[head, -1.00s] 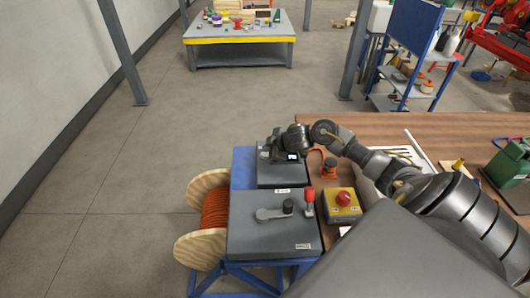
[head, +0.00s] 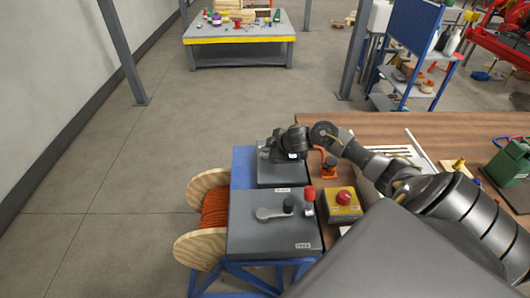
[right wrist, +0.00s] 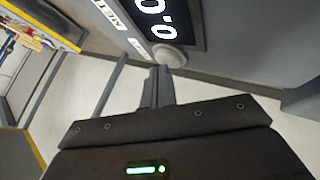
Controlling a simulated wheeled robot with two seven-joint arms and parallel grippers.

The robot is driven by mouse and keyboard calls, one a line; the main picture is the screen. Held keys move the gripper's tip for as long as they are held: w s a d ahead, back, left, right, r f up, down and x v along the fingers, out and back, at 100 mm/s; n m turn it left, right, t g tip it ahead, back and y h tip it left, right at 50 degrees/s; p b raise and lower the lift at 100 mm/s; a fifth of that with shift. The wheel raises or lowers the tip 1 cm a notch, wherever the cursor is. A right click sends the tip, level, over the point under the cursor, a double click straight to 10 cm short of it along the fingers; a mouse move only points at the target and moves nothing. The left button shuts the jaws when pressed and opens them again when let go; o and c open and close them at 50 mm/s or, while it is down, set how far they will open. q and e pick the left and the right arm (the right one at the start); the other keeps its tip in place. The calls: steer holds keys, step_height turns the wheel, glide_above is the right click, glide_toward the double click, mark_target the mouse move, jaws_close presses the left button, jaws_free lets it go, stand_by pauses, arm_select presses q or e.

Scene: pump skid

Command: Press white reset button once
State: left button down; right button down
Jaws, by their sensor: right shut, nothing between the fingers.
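The white reset button (right wrist: 169,55) is a round, pale knob beside a dark display (right wrist: 160,15) with white digits, on a grey meter box (right wrist: 225,50) in the right wrist view. My right gripper (right wrist: 157,72) is shut and empty, with its fingertips right by the button's lower edge. I cannot tell whether they touch it. In the head view, my right gripper (head: 265,153) is over the far grey box (head: 280,178), and the button is hidden there. My left gripper is not in view.
A nearer grey box (head: 265,232) has a lever and a red-topped handle (head: 308,199). A yellow box with a red mushroom button (head: 343,198) and an orange part (head: 328,168) sit right of it. A cable reel (head: 206,215) stands left.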

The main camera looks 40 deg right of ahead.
steer(key=shift+f, duration=0.3)
steer(key=shift+r, duration=0.1)
stand_by(0.3)
steer(key=shift+r+p, duration=0.9)
steer(key=shift+p, duration=0.1)
step_height(320, 180, up, 5)
steer(key=p, duration=0.5)
stand_by(0.5)
